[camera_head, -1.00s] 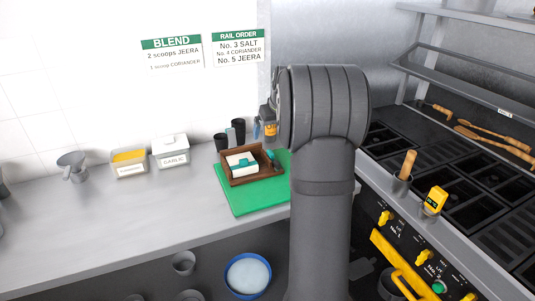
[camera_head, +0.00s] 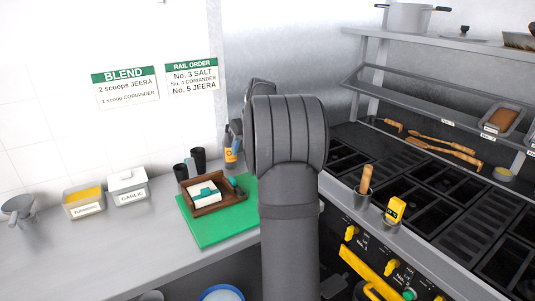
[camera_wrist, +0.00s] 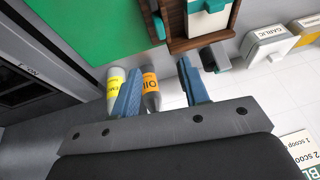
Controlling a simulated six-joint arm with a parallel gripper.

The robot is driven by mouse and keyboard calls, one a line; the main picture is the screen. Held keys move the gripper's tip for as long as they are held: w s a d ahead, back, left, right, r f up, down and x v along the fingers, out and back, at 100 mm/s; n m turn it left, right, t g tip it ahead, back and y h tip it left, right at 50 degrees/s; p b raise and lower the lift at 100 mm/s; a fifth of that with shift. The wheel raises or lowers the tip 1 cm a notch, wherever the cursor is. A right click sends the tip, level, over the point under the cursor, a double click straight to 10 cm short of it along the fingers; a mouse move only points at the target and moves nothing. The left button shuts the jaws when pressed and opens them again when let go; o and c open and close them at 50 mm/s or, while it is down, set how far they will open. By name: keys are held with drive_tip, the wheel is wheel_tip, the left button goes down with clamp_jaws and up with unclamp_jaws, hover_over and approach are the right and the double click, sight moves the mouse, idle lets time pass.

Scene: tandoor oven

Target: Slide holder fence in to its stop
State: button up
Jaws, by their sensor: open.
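A brown wooden holder (camera_head: 215,207) stands on the green mat (camera_head: 215,230), with a white block with a teal band (camera_head: 203,192) inside. In the wrist view the holder (camera_wrist: 176,22) is at the top, beyond my fingertips, with the white and teal piece (camera_wrist: 208,22) in it. A teal tab (camera_wrist: 158,27) shows at its left side. I cannot tell which part is the fence. My gripper (camera_wrist: 160,66) is open, its two blue fingers apart, with nothing visibly held. In the head view my arm hides most of the gripper.
An orange-labelled oil bottle (camera_wrist: 151,92) and a yellow-labelled bottle (camera_wrist: 115,82) show by the left finger. Dark cups (camera_head: 199,158) stand behind the holder. Turmeric (camera_head: 85,205) and garlic (camera_head: 128,190) containers stand left. The stove (camera_head: 440,200) is right. The counter's front left is clear.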

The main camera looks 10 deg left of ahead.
sight(231, 184)
drive_tip(key=w+d+f+g+y, duration=0.1)
drive_tip(key=w+d+f, duration=0.1)
drive_tip(key=w+d+f+g+y, duration=0.1)
drive_tip(key=w+d+f, duration=0.1)
drive_tip(key=w, duration=0.1)
drive_tip(key=w+d+f+n+y, duration=0.1)
drive_tip(key=w+d+f, duration=0.1)
drive_tip(key=shift+w+d+f+g, duration=0.1)
drive_tip(key=shift+w+d+g, duration=0.05)
drive_tip(key=shift+w+g, duration=0.25)
clamp_jaws()
drive_tip(key=x, duration=0.9)
drive_tip(key=shift+a+f, duration=0.25)
drive_tip(key=shift+a, duration=0.05)
drive_tip(key=shift+s+a, duration=1.45)
drive_tip(key=shift+s+a, duration=1.6)
drive_tip(key=shift+a, duration=0.05)
